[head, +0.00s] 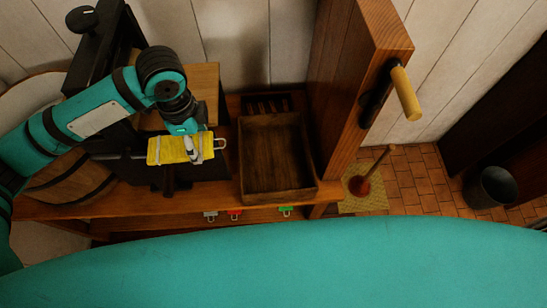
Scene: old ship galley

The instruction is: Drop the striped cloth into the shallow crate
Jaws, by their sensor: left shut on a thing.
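The yellow cloth (167,150), with faint stripes, is in the grasp of my left gripper (193,148). The gripper is shut on it and covers part of its right half. The cloth appears held above the left part of the wooden counter; its exact height cannot be told. The shallow crate (243,170) is a brown wooden box just to the right of the cloth, with its open top facing up. It looks empty inside. My right gripper is not in view.
A dark slotted rack (266,104) stands behind the crate. A tall wooden panel (350,90) with a light handle rises close on the crate's right. A barrel (75,180) is at the left. A plunger (362,184) and dark bucket (491,187) stand on the tiled floor.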

